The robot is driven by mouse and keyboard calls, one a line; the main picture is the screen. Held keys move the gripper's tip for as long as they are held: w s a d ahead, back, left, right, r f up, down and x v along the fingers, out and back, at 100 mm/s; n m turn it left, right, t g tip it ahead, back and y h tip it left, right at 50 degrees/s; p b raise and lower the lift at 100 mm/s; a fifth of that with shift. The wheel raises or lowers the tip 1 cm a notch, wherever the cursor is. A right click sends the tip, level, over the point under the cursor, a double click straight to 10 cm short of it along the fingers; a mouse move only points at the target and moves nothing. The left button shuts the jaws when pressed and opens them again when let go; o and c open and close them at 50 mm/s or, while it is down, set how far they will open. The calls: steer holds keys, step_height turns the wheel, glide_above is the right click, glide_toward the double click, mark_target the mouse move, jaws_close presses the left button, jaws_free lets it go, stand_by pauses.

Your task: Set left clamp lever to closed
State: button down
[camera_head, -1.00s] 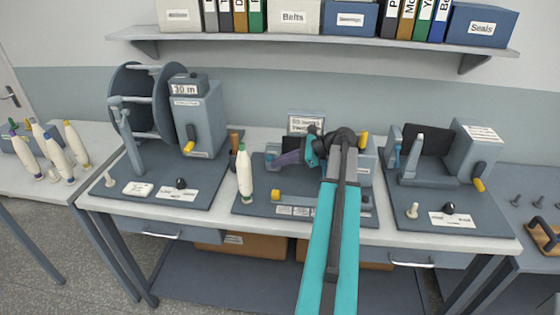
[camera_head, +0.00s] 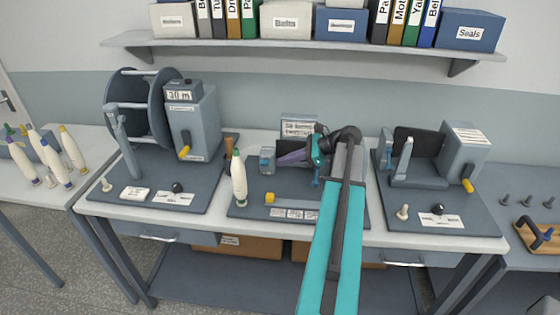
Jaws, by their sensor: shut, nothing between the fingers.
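The middle bench unit stands on a dark base plate (camera_head: 248,208). At its left is a small grey-blue clamp block (camera_head: 267,160); its lever is too small to make out, so its setting cannot be told. A blue clamp part (camera_head: 316,177) shows farther right, below my gripper. My arm hides the right part of the unit.
A white bobbin cone (camera_head: 239,180) stands left of the clamp, with a yellow knob (camera_head: 270,198) in front. A reel stand (camera_head: 145,110) is at left and another machine (camera_head: 462,155) at right. A shelf (camera_head: 300,47) with boxes and binders hangs above.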

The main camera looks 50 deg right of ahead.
steer(key=shift+p+v, duration=1.05)
steer(key=shift+v, duration=1.25)
